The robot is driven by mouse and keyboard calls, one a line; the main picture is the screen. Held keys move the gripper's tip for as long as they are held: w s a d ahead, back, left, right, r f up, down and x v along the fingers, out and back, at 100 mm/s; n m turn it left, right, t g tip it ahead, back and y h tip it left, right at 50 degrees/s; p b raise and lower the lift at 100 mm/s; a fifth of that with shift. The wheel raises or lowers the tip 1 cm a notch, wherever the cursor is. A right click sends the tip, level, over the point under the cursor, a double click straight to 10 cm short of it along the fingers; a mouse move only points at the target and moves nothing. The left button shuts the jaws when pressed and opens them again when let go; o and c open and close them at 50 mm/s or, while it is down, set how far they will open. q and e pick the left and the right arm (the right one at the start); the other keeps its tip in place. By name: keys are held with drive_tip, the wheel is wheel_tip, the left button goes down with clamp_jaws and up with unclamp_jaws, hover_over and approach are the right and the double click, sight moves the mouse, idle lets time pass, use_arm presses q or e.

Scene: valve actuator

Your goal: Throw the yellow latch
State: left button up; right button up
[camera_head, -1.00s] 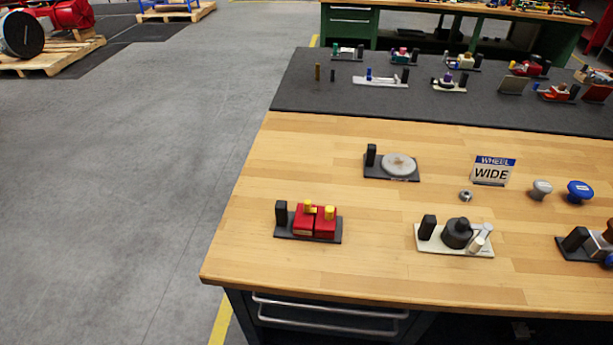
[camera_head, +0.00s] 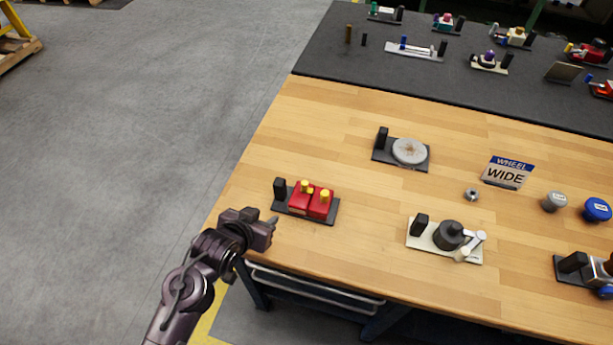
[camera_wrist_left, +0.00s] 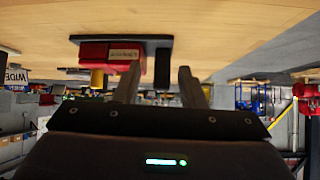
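A red block device (camera_head: 311,201) with yellow parts sits on a dark plate (camera_head: 332,217) at the near left of the wooden table. One yellow part (camera_head: 305,187) is on its left half and another (camera_head: 324,195) on its right half; I cannot tell which is the latch. My left gripper (camera_head: 273,224) is beside the plate, at its near left, not touching the red block. In the left wrist view, which is upside down, the gripper fingers (camera_wrist_left: 160,88) are apart and empty. The red block (camera_wrist_left: 97,53) and a yellow part (camera_wrist_left: 97,78) show there too. My right gripper is not in view.
A black post (camera_head: 280,188) stands on the plate's left end. A round grey disc device (camera_head: 409,151), a cream plate with a dark knob (camera_head: 450,235), a "WHEEL WIDE" sign (camera_head: 507,173) and loose knobs (camera_head: 597,209) lie to the right.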

sight(303, 185)
use_arm(q)
drive_tip(key=w+d+h, duration=0.1)
drive_tip(key=w+d, duration=0.2)
drive_tip(key=w+d+m+t+h+p, duration=0.1)
drive_tip(key=w+d, duration=0.2)
drive_tip(key=w+d+t+h+p, duration=0.1)
drive_tip(key=w+d, duration=0.2)
drive_tip(key=shift+d+r+m+h, duration=0.2)
drive_tip(key=shift+m+h, duration=0.1)
drive_tip(key=shift+w+d+f, duration=0.25)
drive_tip(key=shift+w, duration=0.15)
drive_tip(key=shift+t, duration=0.3)
clamp_jaws()
